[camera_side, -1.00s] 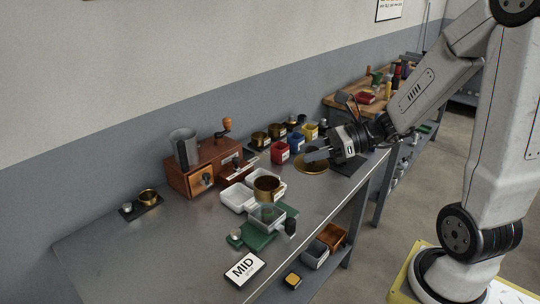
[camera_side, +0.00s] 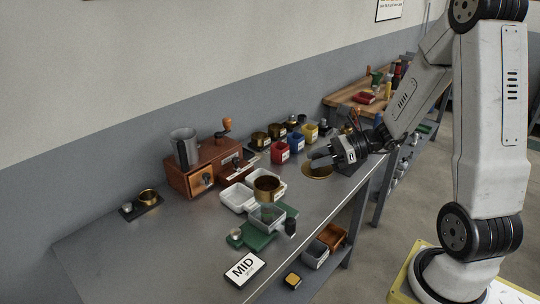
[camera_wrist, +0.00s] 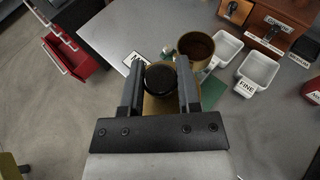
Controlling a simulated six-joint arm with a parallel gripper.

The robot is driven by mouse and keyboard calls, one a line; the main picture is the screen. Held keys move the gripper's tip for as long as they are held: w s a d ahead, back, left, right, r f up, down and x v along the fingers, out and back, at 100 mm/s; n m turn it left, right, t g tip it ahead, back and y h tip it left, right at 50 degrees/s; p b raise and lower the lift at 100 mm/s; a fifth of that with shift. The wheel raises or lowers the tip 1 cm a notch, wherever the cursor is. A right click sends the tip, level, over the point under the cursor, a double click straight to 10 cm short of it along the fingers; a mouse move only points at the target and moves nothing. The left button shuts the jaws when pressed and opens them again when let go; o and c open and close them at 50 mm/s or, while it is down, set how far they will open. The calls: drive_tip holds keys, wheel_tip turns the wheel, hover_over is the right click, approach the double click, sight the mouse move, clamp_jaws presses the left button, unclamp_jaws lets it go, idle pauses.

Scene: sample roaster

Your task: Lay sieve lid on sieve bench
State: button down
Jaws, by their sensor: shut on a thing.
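The sieve lid is a flat brass disc (camera_side: 317,173) with a dark round knob (camera_wrist: 160,77). My gripper (camera_side: 315,158) is shut on this knob, with one finger on each side of it in the wrist view (camera_wrist: 160,92). The disc lies beneath the fingers, partly hidden by them. It is over the right part of the grey metal bench (camera_side: 190,235); I cannot tell if it touches the surface. An open brass sieve (camera_side: 267,187) stands left of the lid and also shows in the wrist view (camera_wrist: 195,46).
White trays (camera_side: 237,198) stand beside the sieve, with a clear tray (camera_side: 267,217) on a green base. A MID sign (camera_side: 244,268) lies in front. A wooden grinder (camera_side: 192,180) and red, blue and yellow bins (camera_side: 280,153) stand behind. The bench's left front is clear.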

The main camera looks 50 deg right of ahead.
drive_tip(key=s+d+f, duration=0.1)
drive_tip(key=d+f, duration=0.6)
drive_tip(key=f, duration=0.3)
drive_tip(key=shift+f, duration=0.25)
drive_tip(key=shift+d, duration=0.1)
drive_tip(key=w+d+f, duration=0.1)
drive_tip(key=w+f, duration=0.2)
drive_tip(key=w, duration=0.1)
drive_tip(key=w+d+f, duration=0.2)
drive_tip(key=w+f, duration=0.1)
drive_tip(key=w, duration=0.1)
drive_tip(key=w+d+f, duration=0.1)
drive_tip(key=w+f, duration=0.2)
drive_tip(key=w, duration=0.1)
drive_tip(key=shift+w+d+f, duration=0.15)
drive_tip(key=shift+w+d, duration=0.15)
drive_tip(key=shift+f, duration=0.1)
drive_tip(key=shift+w+d+f, duration=0.1)
drive_tip(key=shift+w+f, duration=0.1)
drive_tip(key=shift+f, duration=1.55)
